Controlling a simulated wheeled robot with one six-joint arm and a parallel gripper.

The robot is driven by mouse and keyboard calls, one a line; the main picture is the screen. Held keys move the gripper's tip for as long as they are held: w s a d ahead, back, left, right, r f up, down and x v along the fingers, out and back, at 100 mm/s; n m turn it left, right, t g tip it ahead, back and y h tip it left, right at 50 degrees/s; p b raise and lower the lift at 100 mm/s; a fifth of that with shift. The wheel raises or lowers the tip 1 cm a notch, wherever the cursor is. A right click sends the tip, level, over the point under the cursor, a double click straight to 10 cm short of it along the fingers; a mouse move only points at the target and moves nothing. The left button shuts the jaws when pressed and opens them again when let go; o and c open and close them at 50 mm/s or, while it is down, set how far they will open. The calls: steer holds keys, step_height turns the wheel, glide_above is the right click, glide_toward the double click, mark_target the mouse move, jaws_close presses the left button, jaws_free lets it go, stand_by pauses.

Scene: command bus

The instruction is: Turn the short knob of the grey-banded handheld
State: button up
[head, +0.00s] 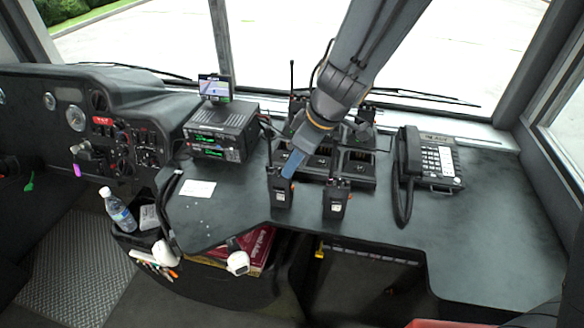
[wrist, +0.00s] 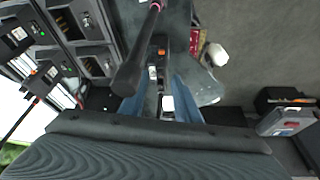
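Two black handhelds stand on the dark desk in the head view, a left one (head: 280,192) and a right one (head: 335,202). My gripper (head: 291,166) reaches down with blue fingers at the top of the left handheld. In the wrist view my gripper (wrist: 158,100) has its blue fingers apart, one on each side of a handheld's top. That top shows an orange spot (wrist: 161,52) and small light parts. A thick black antenna (wrist: 140,48) crosses beside the left finger. I cannot tell which part is the short knob, or whether the fingers touch anything.
A charger dock (head: 350,168) stands behind the handhelds, with more handhelds partly hidden by my arm. A desk phone (head: 432,160) is at the right. A radio unit (head: 221,133) with a small screen (head: 215,87) is at the left. The desk's front right is clear.

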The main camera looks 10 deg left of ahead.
steer(key=shift+x, duration=1)
steer(key=shift+c, duration=0.2)
jaws_close()
